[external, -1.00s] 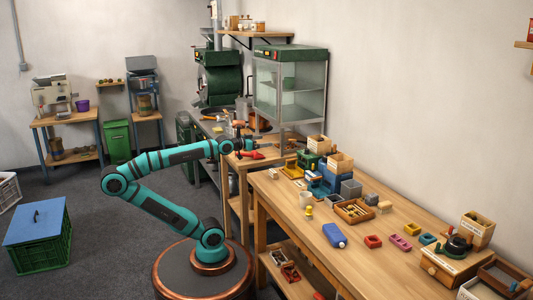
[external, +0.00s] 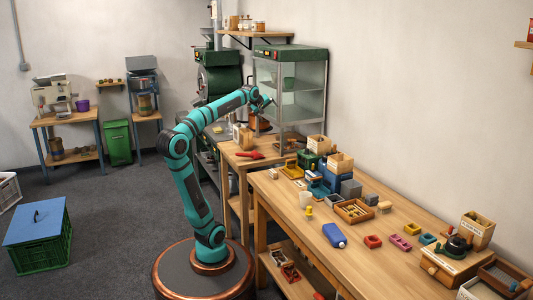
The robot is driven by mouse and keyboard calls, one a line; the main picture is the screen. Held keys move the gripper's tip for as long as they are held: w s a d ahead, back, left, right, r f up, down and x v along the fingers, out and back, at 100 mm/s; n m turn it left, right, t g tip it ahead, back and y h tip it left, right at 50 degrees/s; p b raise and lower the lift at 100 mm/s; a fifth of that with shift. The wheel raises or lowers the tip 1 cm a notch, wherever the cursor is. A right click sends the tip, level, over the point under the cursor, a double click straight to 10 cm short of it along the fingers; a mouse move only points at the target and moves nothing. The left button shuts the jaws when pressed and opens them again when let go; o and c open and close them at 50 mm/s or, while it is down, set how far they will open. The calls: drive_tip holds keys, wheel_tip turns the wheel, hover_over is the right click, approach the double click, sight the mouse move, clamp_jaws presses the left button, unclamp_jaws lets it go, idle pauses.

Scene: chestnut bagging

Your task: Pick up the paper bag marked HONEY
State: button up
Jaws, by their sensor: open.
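My gripper (external: 264,104) is open and raised in front of the glass-fronted cabinet, above the small wooden table. Its fingers are small in this view and nothing shows between them. No label reading HONEY can be made out, so I cannot tell which thing is the marked bag. A small tan, upright thing (external: 245,139) stands on the small table below my gripper; I cannot tell if it is a paper bag. Pale boxy containers stand on the long bench, one (external: 340,163) near the blue machine.
The glass cabinet (external: 290,85) with its green top stands close behind my gripper. A red tool (external: 250,155) lies on the small table. A green crate with a blue lid (external: 38,222) is on the floor.

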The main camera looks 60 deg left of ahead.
drive_tip(key=w+a+f+n+g+h, duration=0.1)
drive_tip(key=w+a+n+g, duration=0.3)
drive_tip(key=a, duration=0.8)
drive_tip(key=a+n+g, duration=0.1)
drive_tip(key=a+n, duration=0.6)
drive_tip(key=a, duration=0.5)
drive_tip(key=s+a+f+n+g+h, duration=0.2)
drive_tip(key=s+a+f+n, duration=0.15)
drive_tip(key=a, duration=0.65)
drive_tip(key=s+a+f+n+g+h, duration=0.25)
drive_tip(key=a+n, duration=0.25)
drive_tip(key=a, duration=0.5)
drive_tip(key=shift+t+y, duration=0.35)
drive_tip(key=shift+y, duration=0.1)
drive_tip(key=shift+w+d+f, duration=0.1)
drive_tip(key=shift+f, duration=4.35)
drive_tip(key=shift+w+d+f, duration=0.1)
drive_tip(key=shift+f, duration=4.35)
drive_tip(key=c, duration=1)
drive_tip(key=shift+r, duration=0.15)
